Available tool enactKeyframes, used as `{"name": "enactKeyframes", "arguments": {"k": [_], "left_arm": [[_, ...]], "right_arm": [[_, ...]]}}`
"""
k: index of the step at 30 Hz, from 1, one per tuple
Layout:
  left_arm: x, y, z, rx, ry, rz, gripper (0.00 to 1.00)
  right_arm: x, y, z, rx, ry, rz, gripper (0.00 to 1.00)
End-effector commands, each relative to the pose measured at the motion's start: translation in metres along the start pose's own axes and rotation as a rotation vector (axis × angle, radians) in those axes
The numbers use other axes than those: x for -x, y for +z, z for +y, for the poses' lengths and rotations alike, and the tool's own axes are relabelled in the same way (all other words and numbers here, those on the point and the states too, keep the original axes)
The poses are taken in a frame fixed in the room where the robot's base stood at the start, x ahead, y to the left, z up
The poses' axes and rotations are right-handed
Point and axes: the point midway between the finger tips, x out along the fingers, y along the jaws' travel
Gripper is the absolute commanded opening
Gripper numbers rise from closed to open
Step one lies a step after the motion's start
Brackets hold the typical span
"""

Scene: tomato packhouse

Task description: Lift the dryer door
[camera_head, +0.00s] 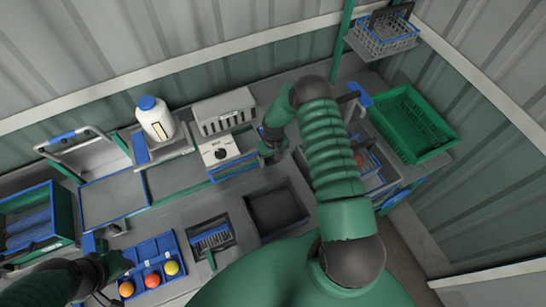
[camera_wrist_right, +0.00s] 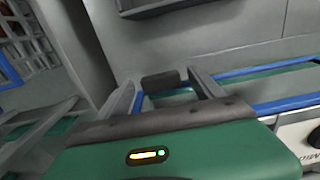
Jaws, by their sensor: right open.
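A grey slotted unit (camera_head: 222,112) with a dial panel (camera_head: 220,153) in front stands on the bench; it looks like the dryer, but I cannot make out its door clearly. My right gripper (camera_head: 270,152) is just right of the dial panel, partly hidden by my arm. In the right wrist view the right gripper (camera_wrist_right: 168,92) is open. A dark cylindrical bar (camera_wrist_right: 160,80), probably a handle, shows between its fingertips; I cannot tell if they touch. The dial panel also shows there (camera_wrist_right: 308,145). My left gripper (camera_head: 105,280) is beside the blue tray, its fingers unclear.
The blue tray (camera_head: 150,248) holds orange, red and yellow tomatoes. A white bottle (camera_head: 155,120) stands left of the slotted unit. A dark tray (camera_head: 276,208) lies in front. A green crate (camera_head: 412,125) is at right, a wire basket (camera_head: 385,38) above it.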

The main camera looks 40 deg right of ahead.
Motion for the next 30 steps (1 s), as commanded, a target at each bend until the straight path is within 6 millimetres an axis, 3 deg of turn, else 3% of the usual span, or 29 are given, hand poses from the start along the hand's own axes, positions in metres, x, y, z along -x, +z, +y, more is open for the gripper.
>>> {"name": "enactKeyframes", "arguments": {"k": [8,26,30], "left_arm": [[0.0007,0.0,0.0,0.0,0.0,0.0,0.36],[0.0008,0.0,0.0,0.0,0.0,0.0,0.36],[0.0008,0.0,0.0,0.0,0.0,0.0,0.36]], "right_arm": [[-0.0045,-0.0011,-0.0003,0.0,0.001,0.0,0.76],[-0.0037,-0.0006,0.0001,-0.001,0.001,0.0,0.0],[-0.0036,-0.0006,0.0004,-0.001,0.001,0.0,0.0]]}}
